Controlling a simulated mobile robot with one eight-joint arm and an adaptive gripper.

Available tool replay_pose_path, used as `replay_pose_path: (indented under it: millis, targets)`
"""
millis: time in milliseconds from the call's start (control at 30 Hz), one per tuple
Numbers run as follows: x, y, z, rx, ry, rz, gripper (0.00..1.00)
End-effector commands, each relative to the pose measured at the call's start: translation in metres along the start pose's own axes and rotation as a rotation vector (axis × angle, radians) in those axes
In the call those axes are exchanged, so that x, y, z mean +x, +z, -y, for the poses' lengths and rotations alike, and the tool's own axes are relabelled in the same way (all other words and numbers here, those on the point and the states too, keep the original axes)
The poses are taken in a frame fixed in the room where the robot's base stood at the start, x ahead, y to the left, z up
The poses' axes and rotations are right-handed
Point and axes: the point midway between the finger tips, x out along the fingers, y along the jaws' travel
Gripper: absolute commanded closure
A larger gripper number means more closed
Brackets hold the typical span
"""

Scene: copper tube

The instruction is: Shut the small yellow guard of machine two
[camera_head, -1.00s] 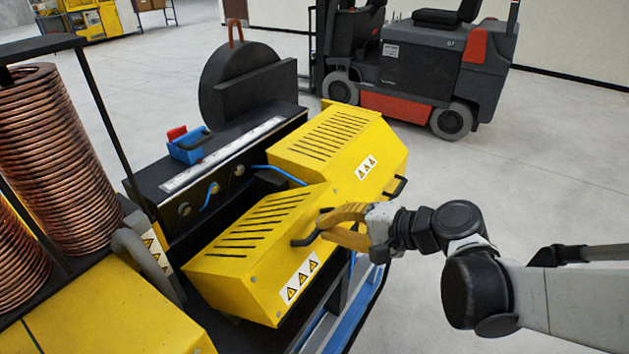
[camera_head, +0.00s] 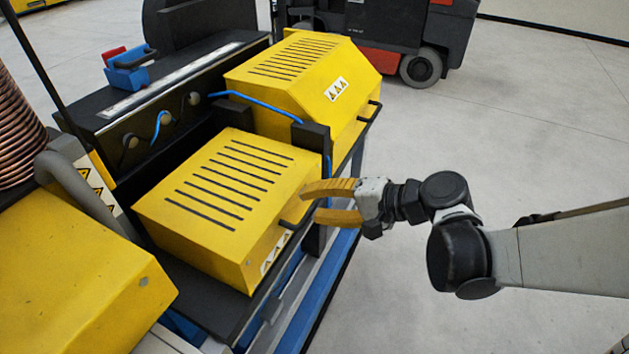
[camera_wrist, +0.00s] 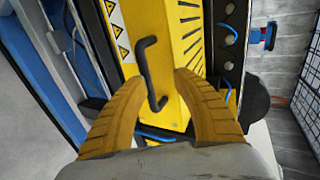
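The small yellow guard (camera_head: 225,185) of the machine has a slotted top and a warning label on its front. It lies level, low over the dark machine bed, in the head view. Its black bar handle (camera_wrist: 146,62) is on the front face. My gripper (camera_head: 310,203) is at the front right of this guard, by the handle. Its two yellow fingers are spread apart. In the wrist view the lower end of the handle shows between the fingertips (camera_wrist: 157,84). I cannot tell whether a finger touches it. The guard's far lower edge is hidden.
A larger yellow guard (camera_head: 300,75) with its own handle stands behind. A dark post (camera_head: 312,150) with a blue cable rises between the guards. Another yellow housing (camera_head: 70,280) is at the near left. A forklift (camera_head: 400,35) stands beyond. The floor at right is clear.

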Motion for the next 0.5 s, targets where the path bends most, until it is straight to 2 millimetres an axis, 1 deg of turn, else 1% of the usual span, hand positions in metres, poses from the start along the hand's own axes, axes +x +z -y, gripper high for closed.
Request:
replay_pose_path:
  millis: [133, 233, 367, 500]
  targets:
    - [-0.004, -0.001, 0.000, 0.001, 0.000, -0.002, 0.66]
    - [-0.017, -0.001, -0.001, 0.001, 0.001, -0.004, 0.66]
    - [-0.045, -0.001, 0.000, 0.003, 0.000, -0.006, 0.66]
    - [-0.077, -0.001, 0.000, 0.003, -0.001, -0.006, 0.66]
